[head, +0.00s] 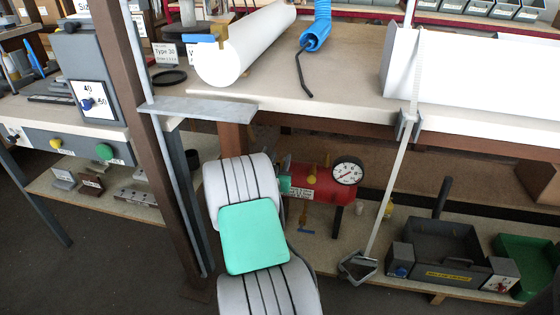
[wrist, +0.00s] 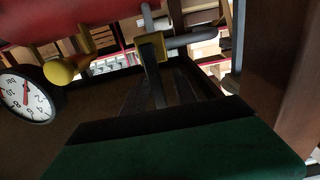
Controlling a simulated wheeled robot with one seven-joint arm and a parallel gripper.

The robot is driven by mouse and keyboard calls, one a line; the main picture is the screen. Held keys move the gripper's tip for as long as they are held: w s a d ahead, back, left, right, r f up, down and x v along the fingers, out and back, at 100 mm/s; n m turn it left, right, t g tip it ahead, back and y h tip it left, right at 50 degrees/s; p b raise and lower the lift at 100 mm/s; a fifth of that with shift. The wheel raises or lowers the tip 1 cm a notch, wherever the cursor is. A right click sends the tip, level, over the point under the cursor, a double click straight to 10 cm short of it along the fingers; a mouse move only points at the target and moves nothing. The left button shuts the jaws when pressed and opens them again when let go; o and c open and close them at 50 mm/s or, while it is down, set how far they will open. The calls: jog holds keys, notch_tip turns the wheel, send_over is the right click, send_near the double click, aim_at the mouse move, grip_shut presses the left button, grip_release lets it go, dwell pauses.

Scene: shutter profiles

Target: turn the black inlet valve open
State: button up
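The red tank (head: 312,184) with a round gauge (head: 347,171) stands on the lower shelf under the bench. In the wrist view the tank (wrist: 50,18) fills the upper left. What looks like the inlet valve (wrist: 152,48), a yellow-edged body with a dark part pointing down, sits beside a grey pipe (wrist: 192,39). My gripper (wrist: 165,92) is dark and shadowed just below it, very close; contact and finger opening cannot be made out. In the head view my arm hides the gripper and the tank's left end.
A yellow knob (wrist: 58,72) and the gauge (wrist: 27,97) lie left of the valve in the wrist view. The bench top (head: 345,75) overhangs the tank. A brown post (head: 150,130) stands left of my arm. A blue-handled fitting (head: 306,231) hangs below the tank.

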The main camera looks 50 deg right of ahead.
jog(key=shift+c, duration=0.5)
grip_shut()
jog(key=w+a+f+n, duration=0.2)
jog(key=w+f+n, duration=0.2)
jog(key=n, duration=1.4)
jog(key=shift+w+f+p, duration=0.2)
jog(key=shift+f+p, duration=0.2)
jog(key=shift+f, duration=0.1)
dwell(0.5)
